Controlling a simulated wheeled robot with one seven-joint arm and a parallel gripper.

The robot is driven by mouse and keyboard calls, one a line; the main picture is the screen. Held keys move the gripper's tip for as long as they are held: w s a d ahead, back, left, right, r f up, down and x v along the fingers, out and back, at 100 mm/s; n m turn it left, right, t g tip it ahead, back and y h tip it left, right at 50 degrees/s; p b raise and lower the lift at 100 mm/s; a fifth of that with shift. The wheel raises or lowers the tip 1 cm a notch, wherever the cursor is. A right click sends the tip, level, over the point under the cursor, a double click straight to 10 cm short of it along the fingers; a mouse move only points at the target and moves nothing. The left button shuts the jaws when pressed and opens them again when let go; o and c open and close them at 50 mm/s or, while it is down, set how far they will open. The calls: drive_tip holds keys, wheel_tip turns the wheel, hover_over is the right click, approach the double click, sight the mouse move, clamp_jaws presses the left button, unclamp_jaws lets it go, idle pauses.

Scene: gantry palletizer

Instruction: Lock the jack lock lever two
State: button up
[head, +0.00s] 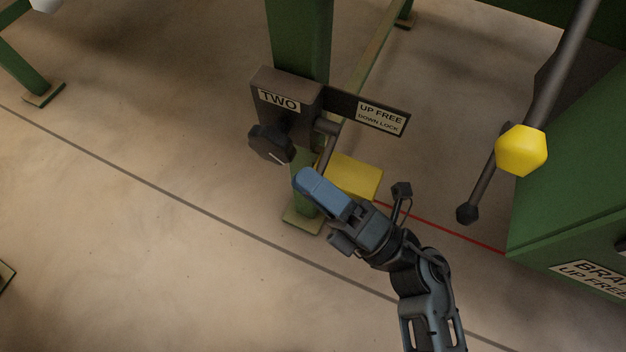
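The jack lock two is a dark box (285,105) labelled TWO on a green post. A plate (375,112) beside it reads UP FREE, DOWN LOCK. A short grey pivot (326,127) sticks out under the plate, and a thin lever rod (327,153) runs down from it toward my gripper. The lower end of the rod is hidden behind my gripper. My gripper (308,181) has its blue fingers just below the rod, in front of the post's foot. The fingers overlap in this view, so their opening and any contact with the lever cannot be told.
A yellow block (355,178) lies just behind my gripper. A black knob (271,145) projects at the box's lower left. The floor at left is open.

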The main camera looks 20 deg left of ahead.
drive_tip(key=p+v, duration=0.1)
drive_tip(key=v, duration=0.6)
drive_tip(key=shift+d+p, duration=0.35)
drive_tip(key=shift+d, duration=0.05)
drive_tip(key=shift+s+f, duration=0.1)
drive_tip(key=shift+f, duration=0.05)
